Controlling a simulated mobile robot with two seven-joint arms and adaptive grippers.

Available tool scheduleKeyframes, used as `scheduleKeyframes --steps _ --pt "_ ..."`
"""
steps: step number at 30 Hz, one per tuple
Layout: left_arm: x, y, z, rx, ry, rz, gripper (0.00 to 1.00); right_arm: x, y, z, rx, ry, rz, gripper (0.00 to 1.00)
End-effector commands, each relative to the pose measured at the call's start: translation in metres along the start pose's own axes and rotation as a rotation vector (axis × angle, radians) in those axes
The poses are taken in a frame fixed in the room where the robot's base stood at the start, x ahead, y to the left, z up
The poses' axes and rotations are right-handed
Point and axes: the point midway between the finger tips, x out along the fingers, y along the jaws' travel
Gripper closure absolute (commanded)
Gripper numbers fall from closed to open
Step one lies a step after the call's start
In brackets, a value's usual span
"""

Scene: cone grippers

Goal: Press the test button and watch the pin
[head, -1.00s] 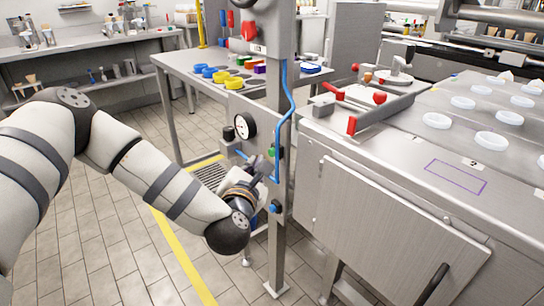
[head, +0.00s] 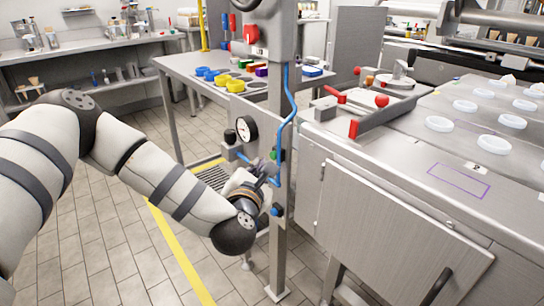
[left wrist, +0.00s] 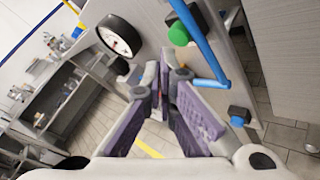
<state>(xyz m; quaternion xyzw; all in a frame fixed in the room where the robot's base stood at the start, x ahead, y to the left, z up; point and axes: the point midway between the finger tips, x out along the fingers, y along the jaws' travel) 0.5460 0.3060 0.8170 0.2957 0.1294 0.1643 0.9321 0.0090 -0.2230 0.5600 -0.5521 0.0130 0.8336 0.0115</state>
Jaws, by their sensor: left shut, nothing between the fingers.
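A steel panel on a post (head: 279,245) carries a round white gauge (head: 246,129) with a black rim, also in the left wrist view (left wrist: 119,36). A green button-like part (head: 275,154) sits right of it beside a blue hose (head: 289,110). The green part shows large in the left wrist view (left wrist: 179,34). My left gripper (head: 270,170) is at the panel, just below the green part; its purple-padded fingers (left wrist: 166,78) are shut and empty. They look close to the panel, but I cannot tell if they touch it. I cannot make out a pin. My right gripper is not in view.
A blue fitting (head: 277,210) is low on the post. A black knob (head: 230,136) is left of the gauge. A steel machine (head: 400,215) stands close on the right. A table with coloured rings (head: 235,86) is behind. Tiled floor is open at left.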

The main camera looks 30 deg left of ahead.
Motion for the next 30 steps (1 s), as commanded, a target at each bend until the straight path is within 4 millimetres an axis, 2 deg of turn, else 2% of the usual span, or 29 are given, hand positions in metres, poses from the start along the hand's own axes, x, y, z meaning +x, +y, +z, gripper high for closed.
scheduleKeyframes --steps 30 --pt "0.0059 -0.0044 0.0044 0.0 0.0 0.0 1.0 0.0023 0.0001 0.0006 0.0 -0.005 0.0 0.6"
